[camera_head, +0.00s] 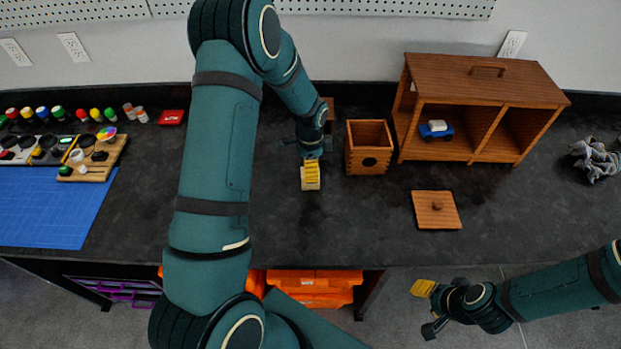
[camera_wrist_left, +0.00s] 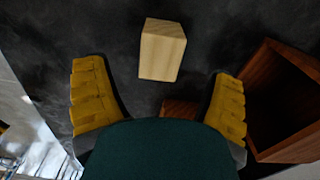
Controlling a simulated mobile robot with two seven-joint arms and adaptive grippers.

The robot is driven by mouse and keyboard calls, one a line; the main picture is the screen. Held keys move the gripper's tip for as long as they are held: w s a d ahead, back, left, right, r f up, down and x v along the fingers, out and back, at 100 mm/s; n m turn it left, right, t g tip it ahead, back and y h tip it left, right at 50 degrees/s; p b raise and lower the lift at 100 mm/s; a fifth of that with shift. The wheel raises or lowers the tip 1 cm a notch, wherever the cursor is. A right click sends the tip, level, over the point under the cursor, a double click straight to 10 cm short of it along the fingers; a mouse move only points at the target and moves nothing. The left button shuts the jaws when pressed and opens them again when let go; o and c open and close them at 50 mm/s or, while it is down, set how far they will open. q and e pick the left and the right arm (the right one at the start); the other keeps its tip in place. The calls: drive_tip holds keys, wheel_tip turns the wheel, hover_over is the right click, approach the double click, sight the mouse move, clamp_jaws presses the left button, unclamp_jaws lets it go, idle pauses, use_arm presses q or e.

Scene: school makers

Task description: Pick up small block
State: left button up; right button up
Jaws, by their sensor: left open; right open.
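A small pale wooden block (camera_wrist_left: 162,50) stands on the dark counter in the left wrist view. It lies ahead of my left gripper (camera_wrist_left: 158,95), centred between the two spread yellow fingers and apart from both. In the head view my left gripper (camera_head: 311,170) reaches down over the counter, and the pale block (camera_head: 311,186) shows at its yellow fingertip, partly covered. My right gripper (camera_head: 429,308) is open and empty, off the counter's front edge above the floor.
An open wooden box (camera_head: 368,162) stands close right of the left gripper. Its knobbed lid (camera_head: 437,212) lies on the counter (camera_head: 270,220). A wooden shelf unit (camera_head: 485,80) holding a blue toy car (camera_head: 436,130) stands behind. A blue mat (camera_head: 45,205) lies far left.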

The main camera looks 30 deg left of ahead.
use_arm(q)
drive_tip(key=shift+f, duration=2.8)
drive_tip(key=c, duration=1.3)
